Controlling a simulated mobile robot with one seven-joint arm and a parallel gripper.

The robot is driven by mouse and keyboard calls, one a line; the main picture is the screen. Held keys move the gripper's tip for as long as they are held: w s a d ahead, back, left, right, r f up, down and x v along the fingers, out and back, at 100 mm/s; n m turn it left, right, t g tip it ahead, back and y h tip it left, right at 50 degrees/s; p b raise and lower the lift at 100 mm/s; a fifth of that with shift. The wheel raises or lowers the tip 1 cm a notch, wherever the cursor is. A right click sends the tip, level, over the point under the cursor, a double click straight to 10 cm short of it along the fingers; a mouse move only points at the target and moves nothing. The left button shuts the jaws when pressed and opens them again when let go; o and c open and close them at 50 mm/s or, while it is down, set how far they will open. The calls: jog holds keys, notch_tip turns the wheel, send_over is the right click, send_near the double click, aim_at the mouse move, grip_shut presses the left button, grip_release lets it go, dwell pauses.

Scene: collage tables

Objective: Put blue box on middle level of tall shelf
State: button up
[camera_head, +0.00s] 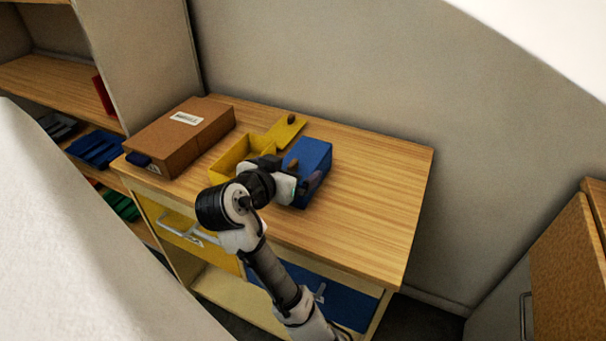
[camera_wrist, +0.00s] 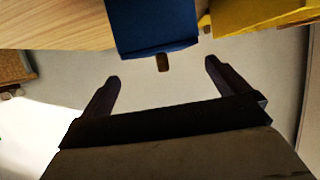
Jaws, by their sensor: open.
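The blue box (camera_head: 313,158) stands on the wooden cabinet top, just right of an open yellow box. In the wrist view the blue box (camera_wrist: 155,27) is at the top centre, with a small brown knob at its lower edge. My gripper (camera_wrist: 162,72) is open and empty, its two dark fingers apart on either side of the knob, below the box in the picture. In the head view my gripper (camera_head: 309,178) is beside the box and partly covers its front. The tall shelf (camera_head: 50,80) is at the left, partly cut off; a white shape hides some of it.
The yellow box (camera_head: 232,155) has its lid (camera_head: 284,130) behind it. A brown cardboard box (camera_head: 183,135) sits at the cabinet's left end. The right part of the cabinet top (camera_head: 375,195) is clear. Blue items (camera_head: 95,149) and a red item (camera_head: 104,96) occupy shelf levels.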

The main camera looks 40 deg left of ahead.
aim_at(298, 163)
jog(key=shift+a+p+x, duration=0.1)
jog(key=shift+p+x, duration=0.25)
jog(key=shift+x, duration=1.35)
jog(key=shift+a+p+x, duration=0.15)
jog(key=shift+p+x, duration=0.2)
jog(key=shift+x, duration=1.4)
jog(key=shift+s+f, duration=0.1)
jog(key=shift+s, duration=0.05)
jog(key=c, duration=1.4)
